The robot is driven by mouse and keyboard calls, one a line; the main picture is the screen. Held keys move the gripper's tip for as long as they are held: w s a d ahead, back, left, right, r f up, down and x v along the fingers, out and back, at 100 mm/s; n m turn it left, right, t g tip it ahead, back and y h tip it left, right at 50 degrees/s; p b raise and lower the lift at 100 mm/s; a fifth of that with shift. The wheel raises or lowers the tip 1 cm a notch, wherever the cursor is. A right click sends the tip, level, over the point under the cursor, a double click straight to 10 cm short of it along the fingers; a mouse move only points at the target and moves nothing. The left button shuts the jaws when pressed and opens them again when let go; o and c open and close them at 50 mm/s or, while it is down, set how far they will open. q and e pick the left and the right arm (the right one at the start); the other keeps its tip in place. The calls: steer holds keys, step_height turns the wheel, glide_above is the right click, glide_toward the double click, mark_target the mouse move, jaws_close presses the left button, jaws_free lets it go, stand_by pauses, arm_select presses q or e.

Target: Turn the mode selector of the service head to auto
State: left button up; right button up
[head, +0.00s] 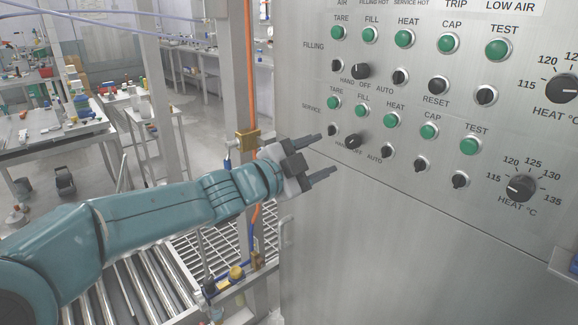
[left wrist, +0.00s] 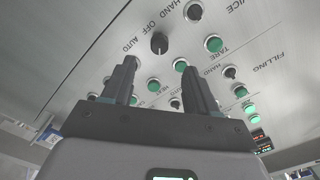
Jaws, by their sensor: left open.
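The service head's mode selector is a black knob (head: 353,141) in the lower, SERVICE row of the grey panel, beside the HAND, OFF and AUTO lettering. In the left wrist view the knob (left wrist: 159,43) shows just beyond and between my fingertips. Which mark it points to is too small to tell. My left gripper (head: 326,155) is open and empty, in front of the panel, with its fingers pointing toward the knob and apart from it. My left gripper also shows in the left wrist view (left wrist: 163,62). My right gripper is not in view.
Green push buttons (head: 391,121) and small black switches (head: 387,151) surround the selector closely. The FILLING row above has a similar mode knob (head: 360,71). A heat dial (head: 520,187) is at right. A metal post with an orange cable (head: 254,95) stands left of the panel, above a roller conveyor (head: 130,285).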

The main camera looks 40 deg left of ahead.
arm_select(q)
steer(key=s, duration=0.7)
steer(key=shift+s+a+p, duration=0.3)
steer(key=shift+s, duration=0.1)
